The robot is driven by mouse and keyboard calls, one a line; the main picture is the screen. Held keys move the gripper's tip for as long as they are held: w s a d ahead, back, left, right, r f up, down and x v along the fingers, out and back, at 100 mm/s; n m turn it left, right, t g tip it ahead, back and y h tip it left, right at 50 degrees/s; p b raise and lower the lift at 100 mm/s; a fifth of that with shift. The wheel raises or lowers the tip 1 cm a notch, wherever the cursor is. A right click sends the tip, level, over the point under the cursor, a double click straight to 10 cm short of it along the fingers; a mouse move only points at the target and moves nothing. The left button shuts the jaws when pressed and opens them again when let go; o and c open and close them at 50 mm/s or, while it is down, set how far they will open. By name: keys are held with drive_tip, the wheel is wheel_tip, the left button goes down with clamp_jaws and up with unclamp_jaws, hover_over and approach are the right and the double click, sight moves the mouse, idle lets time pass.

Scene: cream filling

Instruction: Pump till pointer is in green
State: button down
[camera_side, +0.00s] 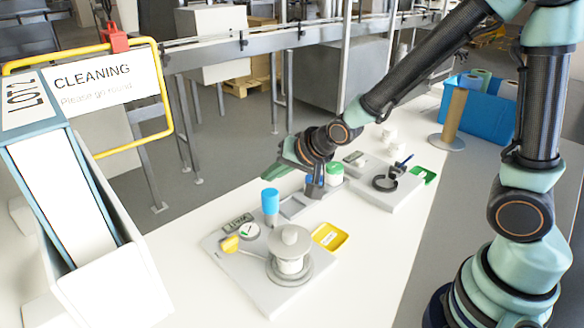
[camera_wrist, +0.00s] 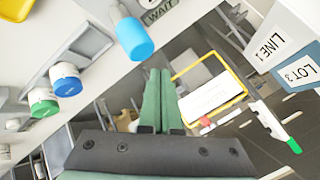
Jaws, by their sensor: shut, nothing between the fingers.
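The pump unit is a pale grey base (camera_side: 282,300) on the white table, bearing a round grey pump head (camera_side: 290,238) above a white body. Beside it is a small round dial (camera_side: 249,231) with green on its face; its pointer is too small to read. A dark WAIT plate (camera_side: 236,221) lies behind the dial and also shows in the wrist view (camera_wrist: 163,9). A yellow-ended lever (camera_side: 230,243) sits at the left. My gripper (camera_side: 277,172) is shut and empty, raised above the table behind the pump. Its green fingers (camera_wrist: 161,88) lie together in the wrist view.
A blue-topped cylinder (camera_side: 270,201) stands at the back of the pump base. Blue-lidded (camera_wrist: 65,79) and green-lidded (camera_wrist: 42,103) jars stand close below my arm. A yellow tray (camera_side: 330,236) is right of the pump. A LOT 2 holder (camera_side: 75,200) stands left.

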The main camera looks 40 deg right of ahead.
sight(274, 195)
wheel_tip(274, 195, up, 5)
idle(0.5)
idle(0.7)
drive_tip(key=s+d+r+n+g, duration=0.1)
drive_tip(key=s+d+r+n, duration=0.2)
drive_tip(key=s, duration=0.5)
drive_tip(key=s+d+r+n+g+h, duration=0.1)
drive_tip(key=s+d+r+n+g, duration=0.1)
drive_tip(key=s, duration=0.5)
drive_tip(key=d+r+n, duration=0.1)
drive_tip(key=d+n, duration=0.1)
drive_tip(key=shift+s+d+n+h, duration=0.3)
drive_tip(key=shift+s+d, duration=0.1)
